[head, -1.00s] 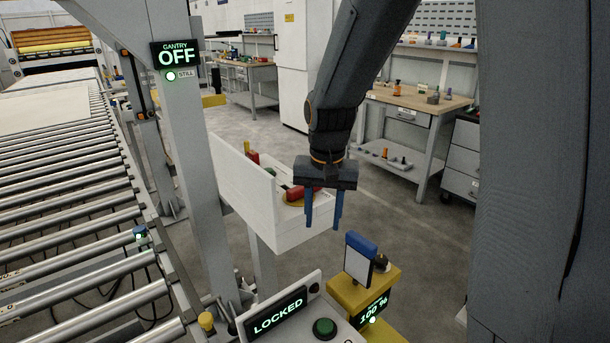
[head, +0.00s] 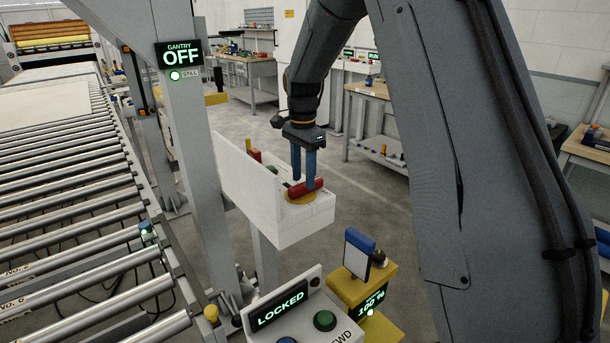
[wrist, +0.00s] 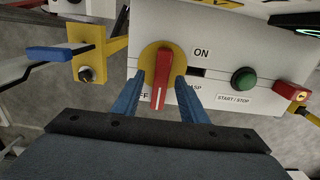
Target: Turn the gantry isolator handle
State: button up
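The red isolator handle (wrist: 160,80) sits on a round yellow plate (wrist: 153,54) on a white control box. In the wrist view it points towards the OFF label, which a finger partly hides; ON is printed to the upper right. My gripper (wrist: 160,85) has its two blue fingers apart, one on each side of the handle. I cannot tell whether they touch it. In the head view the handle (head: 304,188) lies at the near end of the white box (head: 300,222), with my gripper (head: 303,185) pointing down at it. The gantry display (head: 180,54) reads OFF and STILL.
A console display (head: 278,305) reads LOCKED. A yellow post with a blue-topped panel (head: 358,250) stands at the front right. The roller conveyor (head: 70,200) fills the left.

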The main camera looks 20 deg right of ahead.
jog(key=shift+f, duration=0.9)
